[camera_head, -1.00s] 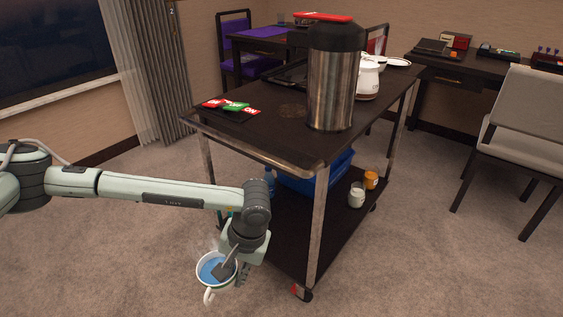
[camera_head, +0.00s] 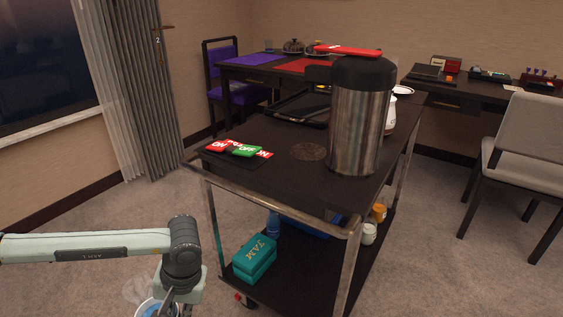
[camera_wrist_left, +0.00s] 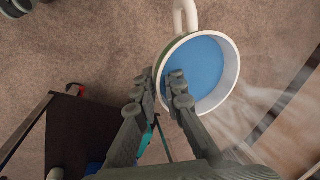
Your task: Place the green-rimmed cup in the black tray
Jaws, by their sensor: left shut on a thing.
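The green-rimmed cup (camera_wrist_left: 228,72) is white with a green band near its rim and a pale handle. It is blue inside, and white steam-like wisps show around it. In the head view the cup (camera_head: 148,308) is cut off by the bottom edge. My left gripper (camera_wrist_left: 164,80) is shut on the cup's wall and holds it above the carpet, left of the cart and below its top. The black tray (camera_head: 300,110) lies on the cart top, behind the steel flask and partly hidden by it. My right gripper is not in view.
The dark cart (camera_head: 265,185) has a metal rail along its edge. A tall steel flask (camera_head: 358,125) stands on it, with red, green and white packets (camera_head: 238,149) at the left. A teal box (camera_head: 255,258) sits on the lower shelf. Carpet is free at left.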

